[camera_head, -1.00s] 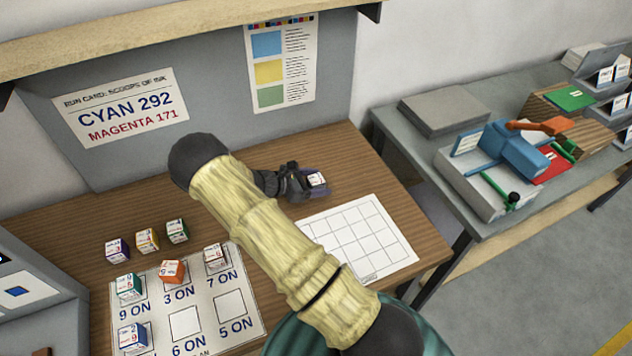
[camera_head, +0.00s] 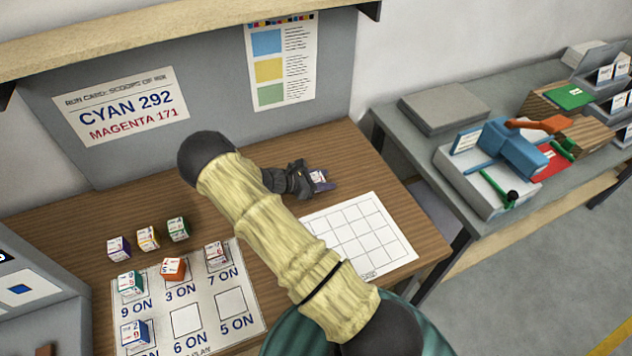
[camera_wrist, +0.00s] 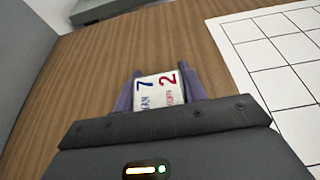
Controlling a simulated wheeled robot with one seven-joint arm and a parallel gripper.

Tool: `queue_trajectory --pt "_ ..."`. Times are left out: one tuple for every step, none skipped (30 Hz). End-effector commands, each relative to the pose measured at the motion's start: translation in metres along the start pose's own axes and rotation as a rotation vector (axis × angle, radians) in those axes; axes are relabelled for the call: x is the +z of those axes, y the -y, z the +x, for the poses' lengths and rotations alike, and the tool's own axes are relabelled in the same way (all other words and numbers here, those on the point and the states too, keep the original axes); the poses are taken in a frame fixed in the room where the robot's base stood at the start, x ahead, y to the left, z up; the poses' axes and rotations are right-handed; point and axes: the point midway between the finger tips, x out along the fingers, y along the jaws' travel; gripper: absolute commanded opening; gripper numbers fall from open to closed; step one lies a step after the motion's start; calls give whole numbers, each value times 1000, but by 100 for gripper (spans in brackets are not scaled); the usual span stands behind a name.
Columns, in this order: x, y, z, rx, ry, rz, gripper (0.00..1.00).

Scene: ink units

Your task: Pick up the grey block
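A block (camera_wrist: 158,92) with a white face marked 7 and 2 sits between the two purplish fingers of my gripper (camera_wrist: 162,80) in the wrist view. Its side colour is mostly hidden there. The fingers lie close along both sides; whether they press on it I cannot tell. In the head view the same block (camera_head: 318,176) shows at the end of my gripper (camera_head: 320,182), over the back right of the wooden desk. Another block (camera_head: 215,254), with dark, greyish sides, is at the mat's "7 ON" square. I cannot tell for certain which one is the grey block.
A white grid sheet (camera_head: 362,235) lies just right of my gripper. Purple (camera_head: 118,249), yellow (camera_head: 147,239) and green (camera_head: 177,229) blocks stand behind the printed mat (camera_head: 205,330). Teal, orange and blue blocks are on the mat. A grey panel (camera_head: 215,110) rises behind the desk.

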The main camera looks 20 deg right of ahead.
Motion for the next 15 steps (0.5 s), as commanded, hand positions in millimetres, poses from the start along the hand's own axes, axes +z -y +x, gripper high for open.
queue_trajectory --pt "0 0 0 0 0 0 19" --pt "0 0 0 0 0 0 19" --pt "0 0 0 0 0 0 19" --pt "0 0 0 0 0 0 19" --pt "0 0 0 0 0 0 19" --pt "0 0 0 0 0 0 19" --pt "1 0 0 0 0 0 19" --pt "1 0 0 0 0 1 19" --pt "2 0 -1 0 0 1 19" --pt "4 0 -2 1 0 1 19" --pt "5 -1 -2 1 0 2 19" --pt "8 -1 -4 1 0 2 19" --pt "11 -1 -5 1 0 2 19" --pt "14 -1 -6 1 0 2 19" --pt "19 -1 -8 1 0 3 19"
